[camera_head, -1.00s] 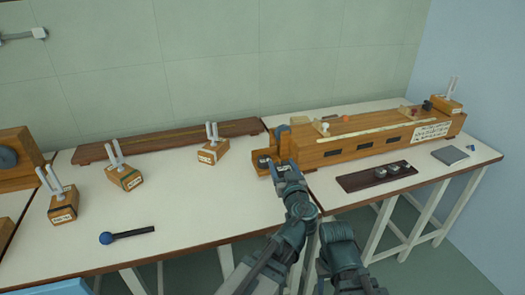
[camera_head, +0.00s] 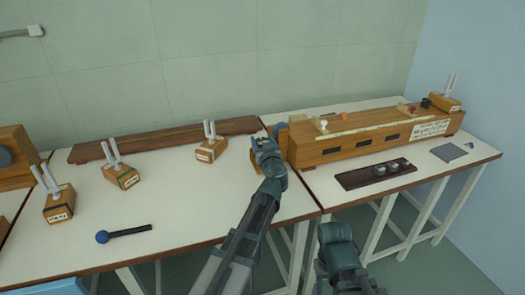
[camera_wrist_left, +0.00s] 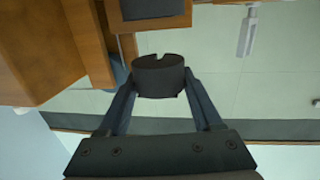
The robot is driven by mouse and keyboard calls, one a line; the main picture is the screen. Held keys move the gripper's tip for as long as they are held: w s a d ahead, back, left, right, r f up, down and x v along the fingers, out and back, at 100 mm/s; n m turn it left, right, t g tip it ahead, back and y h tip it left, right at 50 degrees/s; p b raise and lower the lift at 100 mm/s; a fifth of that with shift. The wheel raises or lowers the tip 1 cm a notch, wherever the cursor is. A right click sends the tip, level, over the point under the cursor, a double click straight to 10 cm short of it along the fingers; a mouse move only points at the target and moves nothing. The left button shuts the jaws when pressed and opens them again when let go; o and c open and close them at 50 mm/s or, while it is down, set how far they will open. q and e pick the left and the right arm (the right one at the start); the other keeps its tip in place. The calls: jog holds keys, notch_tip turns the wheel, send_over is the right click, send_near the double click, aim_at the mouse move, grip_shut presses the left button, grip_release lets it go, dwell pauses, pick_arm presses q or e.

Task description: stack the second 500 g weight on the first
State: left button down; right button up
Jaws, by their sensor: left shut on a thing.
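My left gripper (camera_head: 266,140) is above the left end of the long wooden instrument, at the gap between the two benches. In the left wrist view its fingers (camera_wrist_left: 157,95) are shut on a dark round slotted weight (camera_wrist_left: 158,75), held clear of the surfaces seen behind it. In the head view the gripper covers this weight. A wooden block or box with a dark face (camera_wrist_left: 150,9) shows just beyond the weight at the top of the wrist view. I cannot make out the first weight.
The long wooden instrument (camera_head: 345,143) fills the back of the right bench. A dark tray (camera_head: 350,180) with silvery pieces (camera_head: 390,167) lies in front. Tuning forks on wooden blocks (camera_head: 209,150) and a dark-handled mallet (camera_head: 123,234) stand or lie on the left bench.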

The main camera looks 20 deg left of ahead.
pick_arm(q)
jog(key=shift+f+b, duration=1.85)
jog(key=shift+f, duration=0.05)
jog(key=shift+r, duration=0.15)
jog(key=shift+c, duration=0.3)
grip_release()
jog(key=v, duration=1.2)
jog(key=shift+p, duration=0.4)
